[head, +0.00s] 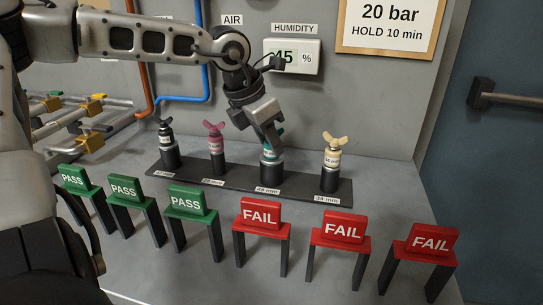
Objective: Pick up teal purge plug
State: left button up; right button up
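The teal purge plug (268,155) stands upright in the third holder from the left on the dark rack (225,182). My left gripper (270,138) is right over it, pointing down, and its fingers cover most of the plug's top. Only a little teal shows beside and below the fingers. I cannot tell whether the fingers are closed on it. My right gripper is not in view.
Black (167,136), magenta (215,138) and cream (332,151) plugs stand on the same rack. Green PASS signs (185,199) and red FAIL signs (262,213) on legs stand in front. Yellow-handled valves (90,138) are at the left.

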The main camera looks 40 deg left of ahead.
pick_arm(q)
jog(key=shift+d+r, duration=0.1)
jog(key=shift+r, duration=0.05)
jog(key=shift+w+r, duration=0.1)
jog(key=shift+r, duration=0.15)
notch_tip(320, 180, up, 2)
jog(key=shift+r, duration=0.2)
grip_shut()
jog(key=s+a+r+b, duration=0.2)
jog(key=s+r+b, duration=0.1)
jog(key=s+r, duration=0.7)
jog(key=s, duration=0.4)
jog(key=shift+a, duration=0.25)
